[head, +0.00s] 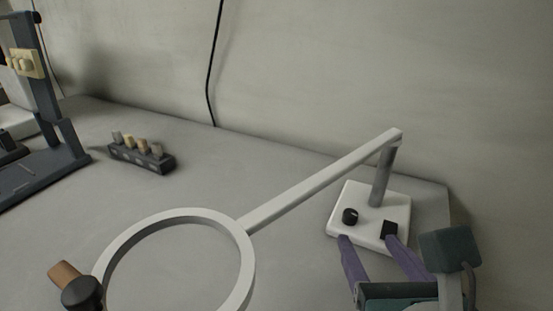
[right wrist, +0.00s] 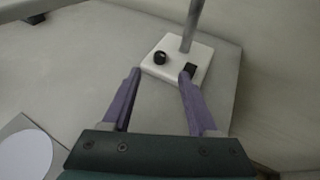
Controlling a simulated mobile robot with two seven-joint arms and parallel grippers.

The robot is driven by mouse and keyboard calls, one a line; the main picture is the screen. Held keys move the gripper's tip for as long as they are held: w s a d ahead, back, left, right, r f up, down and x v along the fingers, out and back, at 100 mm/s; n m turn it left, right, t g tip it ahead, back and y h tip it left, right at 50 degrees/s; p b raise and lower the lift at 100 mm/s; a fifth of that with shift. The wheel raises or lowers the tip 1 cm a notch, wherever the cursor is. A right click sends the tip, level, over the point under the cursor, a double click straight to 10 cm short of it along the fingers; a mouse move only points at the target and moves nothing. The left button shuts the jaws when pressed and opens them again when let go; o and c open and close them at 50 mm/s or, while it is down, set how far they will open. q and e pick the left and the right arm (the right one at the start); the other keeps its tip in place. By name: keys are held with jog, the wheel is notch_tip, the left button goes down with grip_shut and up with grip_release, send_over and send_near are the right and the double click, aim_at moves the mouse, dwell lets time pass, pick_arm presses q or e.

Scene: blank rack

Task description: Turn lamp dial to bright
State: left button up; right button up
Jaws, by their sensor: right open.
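A ring lamp (head: 249,219) with a white arm stands on a white base (head: 366,202) at the right of the grey table. A black round dial (head: 350,216) sits on the base's left part; it also shows in the right wrist view (right wrist: 160,57). A black square part (head: 388,231) sits to its right, partly behind a fingertip in the wrist view. My right gripper (head: 366,238) is open and empty, its purple fingers pointing at the base's front edge. The dial lies just beyond the left fingertip; whether the fingers touch the base cannot be told. My left gripper is not in view.
A dark rack with several blank pieces (head: 142,155) stands at the back left. A dark upright stand (head: 52,125) is at the far left. A brown-and-black object (head: 79,287) is at the lower left. The wall with a hanging cable (head: 211,75) closes the back.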

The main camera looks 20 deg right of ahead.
aim_at(351, 216)
jog(key=b+x, duration=0.1)
jog(key=x, duration=0.7)
jog(key=shift+w, duration=0.1)
grip_shut()
dwell(0.4)
